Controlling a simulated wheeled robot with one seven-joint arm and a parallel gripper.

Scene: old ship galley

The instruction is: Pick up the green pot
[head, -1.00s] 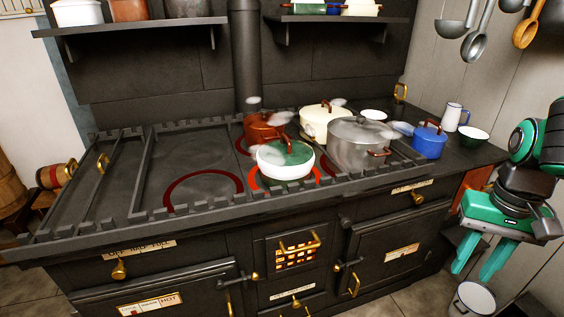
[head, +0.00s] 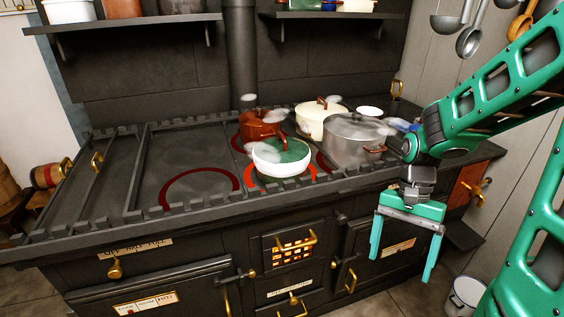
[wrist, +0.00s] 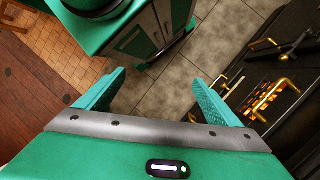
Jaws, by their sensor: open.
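A round pot with a white lower body, a green top and a red-brown handle (head: 281,158) sits on a glowing red burner at the stove's front edge. Pale steam drifts around it. It is the only pot with green on the stove. It is not in the wrist view. My gripper (head: 402,265) is open and empty, pointing down in front of the stove. It is to the right of the pot, lower and apart from it. The wrist view shows both fingers (wrist: 157,78) spread with only floor between them.
A rust-red pot (head: 258,124), a cream pot (head: 315,118) and a grey pot (head: 352,141) stand close behind and right of it. A raised notched rail (head: 190,206) edges the stovetop. A shelf (head: 335,16) hangs above. The stove's left side is clear.

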